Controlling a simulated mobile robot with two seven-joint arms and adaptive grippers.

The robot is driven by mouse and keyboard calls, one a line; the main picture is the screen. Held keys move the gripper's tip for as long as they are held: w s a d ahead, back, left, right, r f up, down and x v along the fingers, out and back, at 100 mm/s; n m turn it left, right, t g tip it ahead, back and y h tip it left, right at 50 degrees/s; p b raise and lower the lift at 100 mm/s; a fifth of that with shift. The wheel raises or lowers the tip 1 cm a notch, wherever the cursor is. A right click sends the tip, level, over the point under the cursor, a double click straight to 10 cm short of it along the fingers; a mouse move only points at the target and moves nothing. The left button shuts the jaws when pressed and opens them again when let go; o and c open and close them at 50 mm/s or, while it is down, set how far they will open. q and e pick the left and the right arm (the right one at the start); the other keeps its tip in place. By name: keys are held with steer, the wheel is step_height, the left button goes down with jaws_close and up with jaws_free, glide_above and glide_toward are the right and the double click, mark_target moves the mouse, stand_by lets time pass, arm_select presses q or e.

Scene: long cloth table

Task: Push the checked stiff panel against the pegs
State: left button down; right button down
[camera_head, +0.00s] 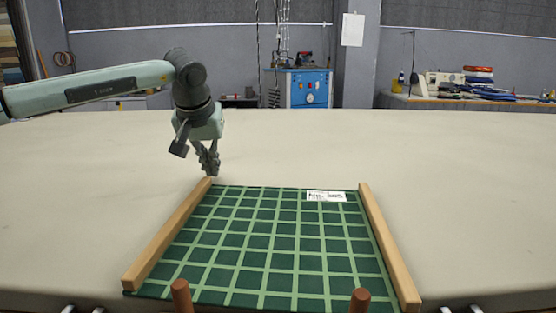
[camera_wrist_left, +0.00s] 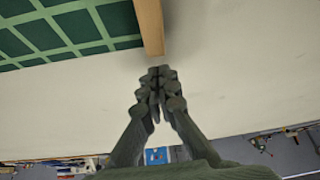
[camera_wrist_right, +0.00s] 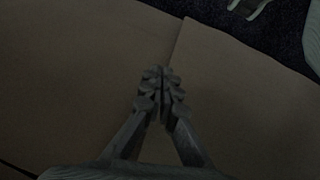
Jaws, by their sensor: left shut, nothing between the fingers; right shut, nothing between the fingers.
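The checked stiff panel (camera_head: 270,240), dark green with light green lines and a white label near its far edge, lies flat on the table between two wooden rails. Two brown pegs (camera_head: 181,296) (camera_head: 360,300) stand at its near edge. Whether the panel touches them is hard to tell. My left gripper (camera_head: 213,172) is shut and empty, just beyond the far end of the left rail, near the panel's far left corner. The left wrist view also shows the panel (camera_wrist_left: 60,32) and my shut fingers (camera_wrist_left: 158,75). My right gripper (camera_wrist_right: 160,75) is shut and empty, away from the panel.
The left wooden rail (camera_head: 168,235) and the right wooden rail (camera_head: 388,245) flank the panel. The cloth table (camera_head: 450,180) is clear on both sides and beyond the panel. A blue cabinet (camera_head: 303,88) and a cluttered bench (camera_head: 465,101) stand well behind the table.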

mark_target(207, 177)
arm_select(q)
steer(key=shift+f, duration=0.55)
steer(key=shift+r, duration=0.25)
steer(key=shift+s+a+f+b, duration=0.15)
steer(key=shift+s+b, duration=0.45)
steer(key=shift+s, duration=1.2)
stand_by(0.3)
steer(key=shift+w+r+p, duration=0.4)
steer(key=shift+r+p, duration=0.55)
steer(key=shift+r, duration=0.1)
steer(key=shift+w+r+p, duration=0.35)
steer(key=shift+r+p, duration=0.65)
steer(key=shift+r, duration=0.05)
steer(key=shift+w+r+p, duration=0.4)
steer(key=shift+r+p, duration=0.55)
steer(key=shift+r, duration=0.1)
